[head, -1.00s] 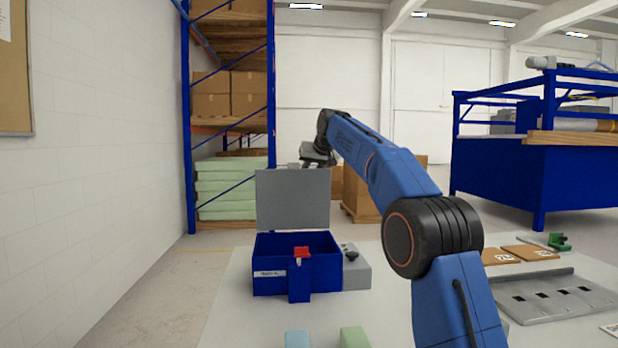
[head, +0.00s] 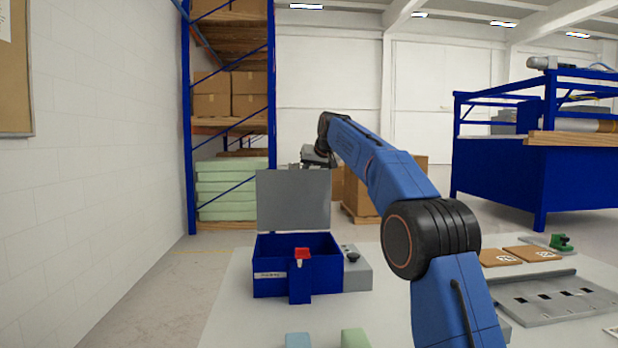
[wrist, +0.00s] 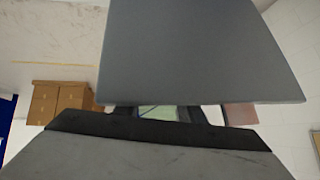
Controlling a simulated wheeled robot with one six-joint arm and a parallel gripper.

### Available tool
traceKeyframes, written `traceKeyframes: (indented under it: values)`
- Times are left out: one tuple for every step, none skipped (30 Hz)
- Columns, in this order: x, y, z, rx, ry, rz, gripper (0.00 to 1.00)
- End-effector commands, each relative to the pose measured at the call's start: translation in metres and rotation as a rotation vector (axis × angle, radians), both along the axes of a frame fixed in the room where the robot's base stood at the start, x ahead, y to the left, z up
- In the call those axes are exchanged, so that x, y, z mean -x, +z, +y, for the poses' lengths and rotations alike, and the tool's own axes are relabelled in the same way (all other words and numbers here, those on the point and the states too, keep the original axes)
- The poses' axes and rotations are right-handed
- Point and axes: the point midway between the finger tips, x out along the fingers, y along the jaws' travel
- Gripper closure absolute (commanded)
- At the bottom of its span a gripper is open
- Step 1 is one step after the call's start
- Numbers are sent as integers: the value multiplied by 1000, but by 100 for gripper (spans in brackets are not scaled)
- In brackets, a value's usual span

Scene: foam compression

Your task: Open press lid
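The press is a blue box (head: 270,284) with its grey lid (head: 293,200) standing upright at its back edge, so the box is open. A red piece (head: 302,253) shows at the front latch. My gripper (head: 314,160) is just above and behind the lid's top right edge. In the wrist view the lid (wrist: 200,50) fills the upper middle. There the fingers of my gripper (wrist: 162,112) stand apart with a gap between them and nothing visibly held. Their tips are hidden by the lid, and I cannot tell whether they touch it.
A grey unit with a black knob (head: 353,257) adjoins the box's right side. Blue (head: 298,341) and green (head: 354,339) blocks lie at the table's front. A grey slotted tray (head: 550,298) and brown marked plates (head: 520,256) lie to the right. Bare table lies left of the box.

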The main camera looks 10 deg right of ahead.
Motion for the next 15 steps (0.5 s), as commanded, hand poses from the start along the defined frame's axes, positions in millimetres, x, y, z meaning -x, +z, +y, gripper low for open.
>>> traceKeyframes:
  values:
    - [-2,-7,-1,2,-1,9,66]
    - [-2,-6,-1,2,-1,8,66]
    - [-2,-5,-1,2,-1,7,66]
    - [-2,-5,-1,1,0,6,66]
    - [-2,-4,0,1,-1,5,66]
    - [-1,-3,0,1,-1,4,66]
    - [-1,-3,0,0,0,3,66]
    - [-1,-2,0,0,0,2,66]
    - [-1,-1,0,-1,-1,1,66]
    - [-1,-1,0,-1,0,0,66]
    - [0,0,0,-1,1,-1,66]
    - [0,1,0,-1,0,-2,66]
    - [0,1,0,-1,0,-2,66]
    - [0,1,0,-1,0,-3,66]
    - [0,2,0,-2,1,-3,66]
